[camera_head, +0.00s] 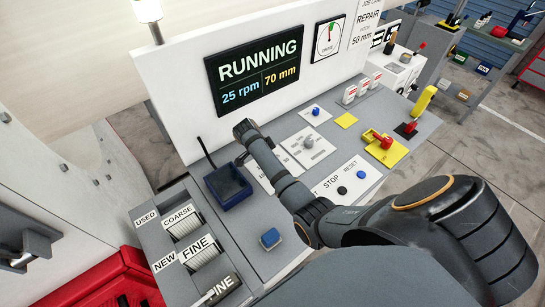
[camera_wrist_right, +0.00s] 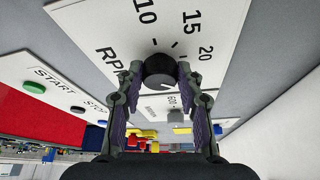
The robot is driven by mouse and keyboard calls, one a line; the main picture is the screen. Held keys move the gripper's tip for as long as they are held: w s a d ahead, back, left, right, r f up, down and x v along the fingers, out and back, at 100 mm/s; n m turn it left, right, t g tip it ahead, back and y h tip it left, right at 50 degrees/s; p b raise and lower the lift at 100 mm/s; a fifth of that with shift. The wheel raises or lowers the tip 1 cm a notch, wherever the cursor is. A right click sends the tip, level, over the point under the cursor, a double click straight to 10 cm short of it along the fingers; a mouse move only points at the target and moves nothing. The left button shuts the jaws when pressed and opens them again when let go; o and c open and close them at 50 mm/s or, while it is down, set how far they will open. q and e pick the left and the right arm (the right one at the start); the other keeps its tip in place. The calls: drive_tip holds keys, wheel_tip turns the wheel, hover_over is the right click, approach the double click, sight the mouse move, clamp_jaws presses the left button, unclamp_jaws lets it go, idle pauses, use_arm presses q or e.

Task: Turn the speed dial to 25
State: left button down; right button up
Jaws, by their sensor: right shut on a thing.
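The speed dial (camera_wrist_right: 160,70) is a round black knob on a white plate marked RPM, with 10, 15 and 20 printed around it in the right wrist view. My right gripper (camera_wrist_right: 159,74) has one finger on each side of the knob and is shut on it. I cannot clearly read its pointer. In the head view my right arm crosses the panel and hides the dial. The display (camera_head: 257,75) reads RUNNING, 25 rpm and 70 mm. My left gripper is not in view.
A blue tray (camera_head: 229,187) lies left of my right arm. START, STOP and RESET buttons (camera_head: 342,190) are right of it. A grey knob (camera_head: 309,142), yellow block with red handle (camera_head: 384,141) and spool bins (camera_head: 147,240) stand nearby.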

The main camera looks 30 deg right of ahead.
drive_tip(key=shift+m+g, duration=0.3)
drive_tip(key=shift+m, duration=0.4)
drive_tip(key=o, duration=1.2)
drive_tip(key=shift+c, duration=0.2)
drive_tip(key=shift+w+r, duration=0.1)
drive_tip(key=shift+r, duration=0.05)
drive_tip(key=v, duration=1.1)
drive_tip(key=shift+r, duration=0.3)
drive_tip(key=shift+f, duration=0.1)
